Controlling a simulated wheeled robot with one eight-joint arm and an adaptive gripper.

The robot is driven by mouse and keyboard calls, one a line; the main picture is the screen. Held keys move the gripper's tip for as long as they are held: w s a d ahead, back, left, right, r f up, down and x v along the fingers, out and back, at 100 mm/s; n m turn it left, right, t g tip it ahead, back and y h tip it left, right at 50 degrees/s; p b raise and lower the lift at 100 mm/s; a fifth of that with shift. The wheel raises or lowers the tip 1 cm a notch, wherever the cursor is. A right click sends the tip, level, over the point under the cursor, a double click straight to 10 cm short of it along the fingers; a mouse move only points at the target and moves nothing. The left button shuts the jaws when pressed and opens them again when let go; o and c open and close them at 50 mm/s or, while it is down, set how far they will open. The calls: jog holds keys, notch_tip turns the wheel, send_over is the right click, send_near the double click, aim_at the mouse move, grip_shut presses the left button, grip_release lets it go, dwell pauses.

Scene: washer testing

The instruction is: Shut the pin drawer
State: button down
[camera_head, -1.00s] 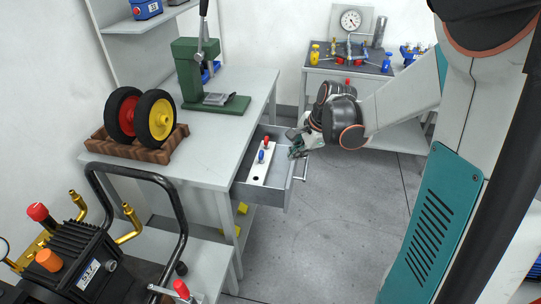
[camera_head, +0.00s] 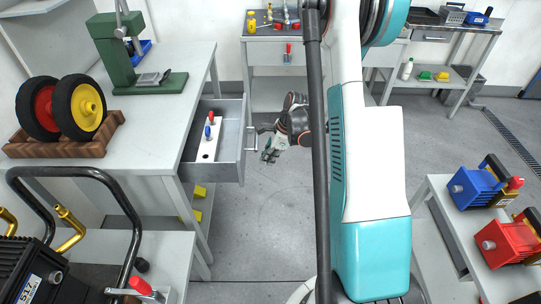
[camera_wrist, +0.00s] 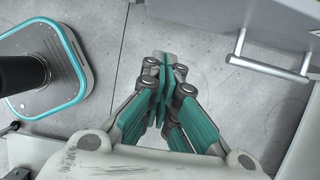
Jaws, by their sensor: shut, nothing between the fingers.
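The pin drawer (camera_head: 229,148) is a grey drawer standing pulled out of the grey workbench at left. Inside it lies a white block (camera_head: 205,151) with a red pin (camera_head: 211,117) and a blue pin (camera_head: 207,132). The bar handle (camera_head: 250,139) is on the drawer front; a bar handle (camera_wrist: 270,66) also shows at upper right in the wrist view. My gripper (camera_head: 269,155) is right of the drawer front, apart from the handle. In the wrist view my gripper (camera_wrist: 166,62) has its fingers together, empty, over floor.
The workbench (camera_head: 180,120) carries a green press (camera_head: 115,55) and wheels on a wooden block (camera_head: 62,148). A cart (camera_head: 440,215) with blue and red pumps stands at right. A gauge table (camera_head: 270,62) is behind. Floor right of the drawer is clear.

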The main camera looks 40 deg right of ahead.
jog(key=w+a+f+b, duration=0.2)
jog(key=w+a+f, duration=0.1)
jog(key=a, duration=0.1)
jog(key=shift+a+f+b, duration=0.35)
jog(key=shift+w, duration=0.1)
